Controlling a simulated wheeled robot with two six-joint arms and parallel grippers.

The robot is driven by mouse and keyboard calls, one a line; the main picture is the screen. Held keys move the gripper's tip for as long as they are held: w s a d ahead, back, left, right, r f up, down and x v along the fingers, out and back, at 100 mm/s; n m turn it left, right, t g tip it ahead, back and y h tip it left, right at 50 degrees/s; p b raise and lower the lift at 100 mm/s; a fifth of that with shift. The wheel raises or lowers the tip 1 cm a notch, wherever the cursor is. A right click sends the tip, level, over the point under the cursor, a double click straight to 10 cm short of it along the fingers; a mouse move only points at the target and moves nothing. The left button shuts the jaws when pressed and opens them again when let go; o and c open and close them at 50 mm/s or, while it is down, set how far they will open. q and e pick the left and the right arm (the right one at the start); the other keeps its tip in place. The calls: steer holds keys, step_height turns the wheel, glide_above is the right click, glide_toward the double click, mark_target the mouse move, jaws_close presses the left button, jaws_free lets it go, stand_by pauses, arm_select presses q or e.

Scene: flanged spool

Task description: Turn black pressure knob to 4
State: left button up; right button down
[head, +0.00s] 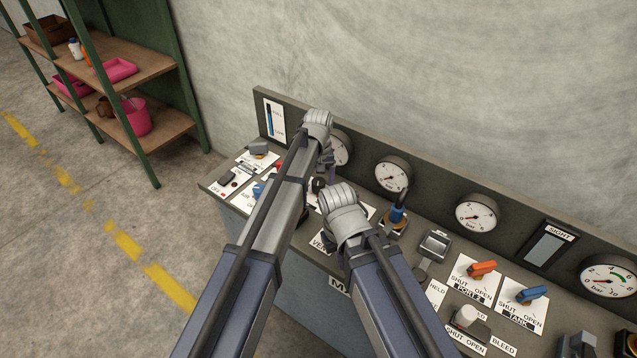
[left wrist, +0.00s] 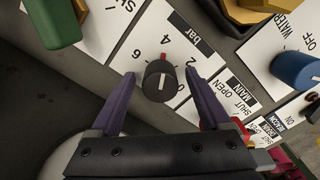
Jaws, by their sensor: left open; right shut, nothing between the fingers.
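The black pressure knob (left wrist: 159,82) shows in the left wrist view on a white plate marked in bar, with 0, 2, 4 and 6 around it. A red mark sits by the 4. A white line shows on the knob's top; I cannot tell which end is the pointer. My left gripper (left wrist: 160,75) is open, with one purple finger on each side of the knob and visible gaps between. In the head view my left gripper (head: 326,166) is over the panel's left part. My right gripper (head: 328,242) is shut and empty, nearer the panel's front edge.
The panel holds gauges (head: 393,174), an orange handle (head: 481,269) and a blue handle (head: 531,293) to the right. In the left wrist view a green handle (left wrist: 53,20) and a blue knob (left wrist: 296,70) flank the black knob. A shelf (head: 115,70) stands at left.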

mark_target(318, 182)
arm_select(q)
step_height(318, 182, up, 8)
steer(key=p, duration=0.8)
steer(key=shift+f, duration=0.1)
arm_select(e)
step_height(318, 182, up, 8)
steer(key=shift+f, duration=0.1)
arm_select(q)
steer(key=shift+m, duration=0.4)
steer(key=s+a, duration=1)
steer(key=s, duration=0.1)
steer(key=shift+s+a, duration=0.1)
steer(key=shift+a, duration=0.25)
steer(key=s+a+m, duration=0.1)
steer(key=s+a, duration=0.5)
steer(key=s, duration=0.3)
steer(key=s+d+m+y, duration=0.1)
steer(key=s+d+m, duration=0.2)
steer(key=s+d, duration=0.3)
steer(key=d, duration=0.4)
steer(key=shift+s+d+m, duration=0.15)
steer(key=shift+d+m, duration=0.15)
steer(key=shift+m, duration=0.1)
